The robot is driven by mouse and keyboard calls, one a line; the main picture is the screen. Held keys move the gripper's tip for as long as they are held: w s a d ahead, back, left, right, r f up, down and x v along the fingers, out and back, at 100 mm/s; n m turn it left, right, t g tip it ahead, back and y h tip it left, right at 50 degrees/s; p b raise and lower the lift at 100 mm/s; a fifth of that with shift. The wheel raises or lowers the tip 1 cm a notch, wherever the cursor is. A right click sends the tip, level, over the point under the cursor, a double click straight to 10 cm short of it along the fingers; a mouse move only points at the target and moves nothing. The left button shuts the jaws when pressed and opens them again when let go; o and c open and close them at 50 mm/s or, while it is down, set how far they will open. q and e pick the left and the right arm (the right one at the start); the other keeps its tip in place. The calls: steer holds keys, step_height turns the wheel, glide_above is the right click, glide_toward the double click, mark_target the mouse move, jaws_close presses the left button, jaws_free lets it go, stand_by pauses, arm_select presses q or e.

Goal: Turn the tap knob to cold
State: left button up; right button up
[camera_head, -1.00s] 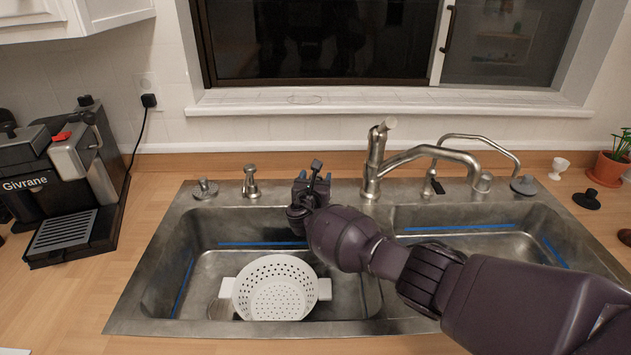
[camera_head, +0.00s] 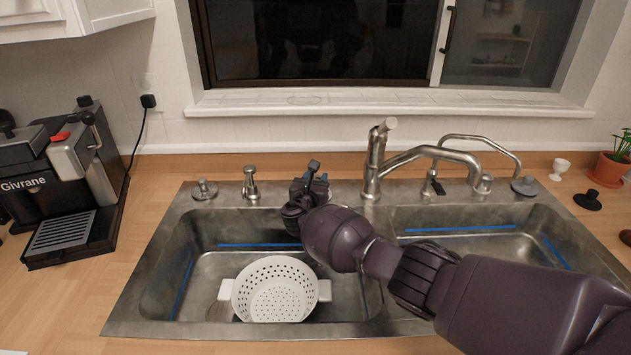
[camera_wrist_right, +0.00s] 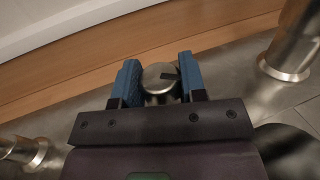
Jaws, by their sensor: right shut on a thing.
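The tap knob (camera_wrist_right: 160,77) is a short round metal knob with a dark mark on top, standing on the sink's back ledge. In the right wrist view it sits between the blue finger pads of my right gripper (camera_wrist_right: 160,85), which is shut on it. In the head view my right gripper (camera_head: 312,184) is at the back ledge, left of the metal tap (camera_head: 375,165), and hides the knob. The tap's spout reaches out over the right basin. My left gripper is not in view.
A white colander (camera_head: 275,289) sits in the left basin. A metal dispenser (camera_head: 251,183) and a small fitting (camera_head: 204,189) stand left of the gripper. A coffee machine (camera_head: 72,180) is at the far left. The window sill (camera_head: 390,103) is behind.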

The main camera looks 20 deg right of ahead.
steer(key=m+g+h+b, duration=0.2)
steer(key=g+h, duration=0.1)
steer(key=f+m+g+h+b, duration=0.1)
steer(key=m+g+h+b, duration=0.1)
steer(key=m+g+b, duration=0.1)
steer(key=shift+h, duration=0.4)
steer(key=m+g+h+b, duration=0.1)
steer(key=m+g+b, duration=0.1)
steer(key=shift+g, duration=0.3)
steer(key=shift+r+m+g+h+b, duration=0.2)
steer(key=shift+m+g+h+b, duration=0.3)
steer(key=shift+g, duration=0.4)
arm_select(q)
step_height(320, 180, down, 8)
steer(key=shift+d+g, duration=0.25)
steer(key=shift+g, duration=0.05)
arm_select(e)
steer(key=shift+r, duration=0.1)
steer(key=shift+r+m, duration=0.1)
steer(key=shift+m, duration=0.2)
steer(key=o, duration=0.8)
steer(key=shift+o, duration=0.6)
steer(key=shift+r, duration=0.1)
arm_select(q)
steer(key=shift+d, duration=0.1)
